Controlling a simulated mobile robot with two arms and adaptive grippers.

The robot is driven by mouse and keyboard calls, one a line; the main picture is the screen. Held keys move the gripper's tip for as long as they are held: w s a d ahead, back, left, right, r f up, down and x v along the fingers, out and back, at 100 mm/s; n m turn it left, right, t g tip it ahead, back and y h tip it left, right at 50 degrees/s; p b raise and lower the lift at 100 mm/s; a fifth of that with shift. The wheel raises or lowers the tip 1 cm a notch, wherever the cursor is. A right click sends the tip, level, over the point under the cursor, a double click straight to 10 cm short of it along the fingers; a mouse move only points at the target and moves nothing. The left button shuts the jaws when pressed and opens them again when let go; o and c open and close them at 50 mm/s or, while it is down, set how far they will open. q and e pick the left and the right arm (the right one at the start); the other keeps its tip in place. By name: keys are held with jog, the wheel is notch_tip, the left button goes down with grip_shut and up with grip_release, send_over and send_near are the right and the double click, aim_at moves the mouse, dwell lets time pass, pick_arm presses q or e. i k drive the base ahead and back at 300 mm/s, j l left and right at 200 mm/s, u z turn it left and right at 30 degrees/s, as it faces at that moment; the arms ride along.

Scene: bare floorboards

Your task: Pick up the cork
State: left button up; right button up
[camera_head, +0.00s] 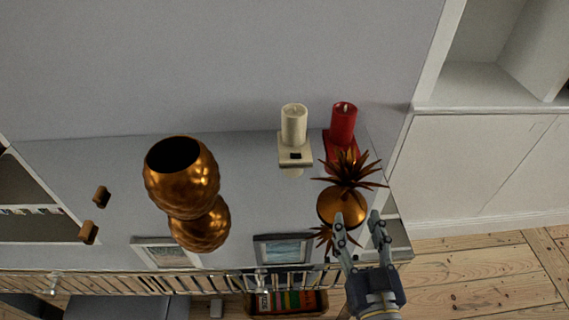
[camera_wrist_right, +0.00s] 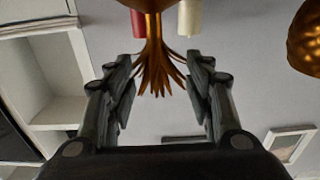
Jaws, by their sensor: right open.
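Two small brown cork-like pieces lie at the left of the grey surface in the head view, an upper one, the cork (camera_head: 101,196), and a lower one, a brown piece (camera_head: 88,232). I cannot tell whether the lower one is a second cork or a reflection. My right gripper (camera_head: 358,216) is open and empty at the right end of the surface, beside the gold pineapple (camera_head: 341,207) and far from the cork. In the right wrist view its fingers (camera_wrist_right: 158,75) stand apart with the gold leaves showing between them. The cork does not show there. My left gripper is out of view.
A copper vase (camera_head: 180,180) stands between the cork and the pineapple. A cream candle (camera_head: 294,124) and a red candle (camera_head: 343,122) stand on holders near the wall. A picture frame (camera_head: 284,249) is near the front edge. White cabinets (camera_head: 465,170) flank the right side.

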aim_at(87, 230)
jog(key=u, duration=1.5)
